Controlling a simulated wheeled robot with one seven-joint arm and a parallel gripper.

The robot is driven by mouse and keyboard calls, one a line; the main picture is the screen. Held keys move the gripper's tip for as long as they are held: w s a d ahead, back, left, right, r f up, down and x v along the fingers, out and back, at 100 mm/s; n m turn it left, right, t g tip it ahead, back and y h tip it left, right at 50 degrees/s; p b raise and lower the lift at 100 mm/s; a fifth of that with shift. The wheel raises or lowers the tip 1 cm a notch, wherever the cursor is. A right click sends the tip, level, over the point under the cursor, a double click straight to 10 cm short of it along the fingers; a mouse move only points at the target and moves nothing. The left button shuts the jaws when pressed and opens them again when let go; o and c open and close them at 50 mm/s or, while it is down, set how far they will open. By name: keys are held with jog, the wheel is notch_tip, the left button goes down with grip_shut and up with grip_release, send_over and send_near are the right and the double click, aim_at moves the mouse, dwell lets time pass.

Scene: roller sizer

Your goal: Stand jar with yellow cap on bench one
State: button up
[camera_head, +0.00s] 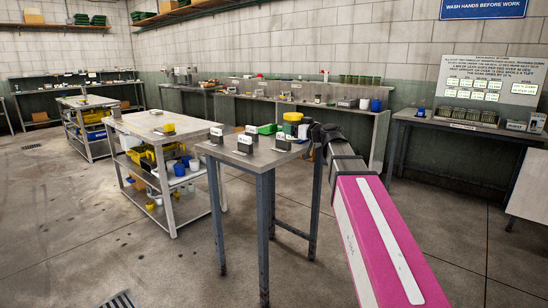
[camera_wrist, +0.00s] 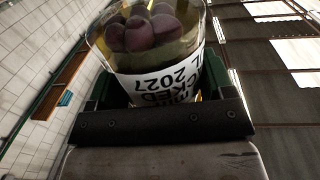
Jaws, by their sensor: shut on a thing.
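My gripper (camera_head: 310,129) is at the right end of the near narrow table (camera_head: 262,162) in the head view, beside a small yellow-topped thing (camera_head: 292,117). In the wrist view my gripper (camera_wrist: 160,122) is shut on a clear jar (camera_wrist: 183,58) with dark purple round fruit inside. Its white label reads upside down there and shows "2027". A little yellow shows at the jar's edge by the jaw; the cap itself is mostly hidden. I cannot tell for certain whether the jar is clear of the table, nor which surface is bench one.
Several small dark blocks with pale tops (camera_head: 244,144) and a green item (camera_head: 267,129) stand on the near table. A shelved table (camera_head: 155,127) with bins is to its left. A long bench (camera_head: 300,101) runs along the back wall; another table (camera_head: 470,127) stands right. Floor between is open.

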jog(key=shift+s+a+r+n+g+y, duration=0.5)
jog(key=shift+a+r+g, duration=0.1)
jog(key=shift+a+r, duration=0.2)
jog(key=shift+w+a+f, duration=1.05)
jog(key=shift+w+f, duration=0.5)
jog(key=shift+f, duration=0.25)
jog(key=shift+w+a+f, duration=1.1)
jog(key=shift+w+f, duration=0.5)
jog(key=shift+f, duration=0.2)
jog(key=shift+w+a+f, duration=1.05)
jog(key=shift+w+f, duration=0.5)
jog(key=shift+f, duration=0.25)
jog(key=shift+f, duration=0.15)
jog(key=o, duration=1.1)
